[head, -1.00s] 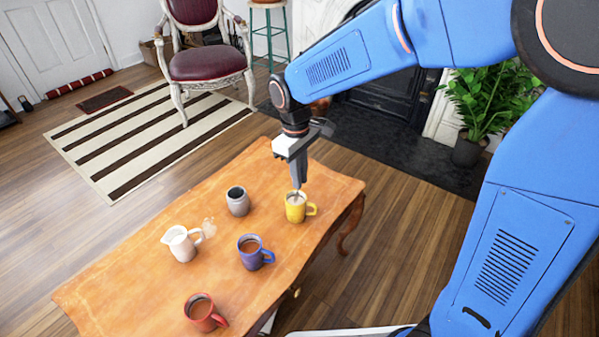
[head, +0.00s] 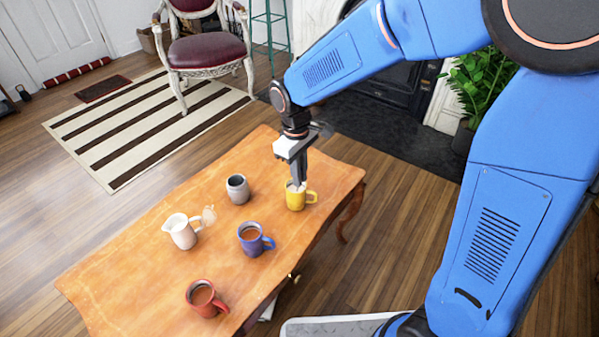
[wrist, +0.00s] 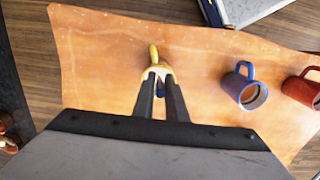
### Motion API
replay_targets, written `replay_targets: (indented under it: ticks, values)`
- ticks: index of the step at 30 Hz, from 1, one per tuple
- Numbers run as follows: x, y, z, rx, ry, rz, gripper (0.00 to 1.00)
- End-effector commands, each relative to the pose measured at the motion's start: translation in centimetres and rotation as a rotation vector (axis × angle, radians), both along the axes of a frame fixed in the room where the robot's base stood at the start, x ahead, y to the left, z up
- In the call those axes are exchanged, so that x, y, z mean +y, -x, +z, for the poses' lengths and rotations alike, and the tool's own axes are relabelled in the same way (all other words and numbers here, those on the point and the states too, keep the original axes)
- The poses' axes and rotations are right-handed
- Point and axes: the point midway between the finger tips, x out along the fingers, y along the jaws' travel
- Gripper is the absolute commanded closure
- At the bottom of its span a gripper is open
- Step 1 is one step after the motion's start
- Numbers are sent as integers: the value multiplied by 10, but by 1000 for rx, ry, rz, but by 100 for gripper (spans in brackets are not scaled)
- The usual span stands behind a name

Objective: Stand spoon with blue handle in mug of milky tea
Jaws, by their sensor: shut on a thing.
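The yellow mug (head: 296,200) stands upright near the right end of the wooden table, its handle to the right. Its contents look pale, but my fingers partly cover the opening. My gripper (head: 298,183) points down at the mug's mouth. In the wrist view my gripper (wrist: 160,88) is shut on the spoon, whose blue handle (wrist: 160,93) shows between the fingertips. The yellow mug (wrist: 153,54) shows just beyond them. The spoon's lower end is hidden, so I cannot tell how deep it sits in the mug.
The table's right end is clear.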

Motion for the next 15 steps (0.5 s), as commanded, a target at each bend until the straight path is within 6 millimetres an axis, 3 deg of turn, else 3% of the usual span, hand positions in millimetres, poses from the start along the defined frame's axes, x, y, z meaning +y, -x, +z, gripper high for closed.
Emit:
replay_targets:
  ticks: [11, 12, 15]
  values:
    - [0, 0, -2, 0, 0, 0, 100]
    - [0, 0, -2, 0, 0, 0, 86]
    - [0, 0, -2, 0, 0, 0, 66]
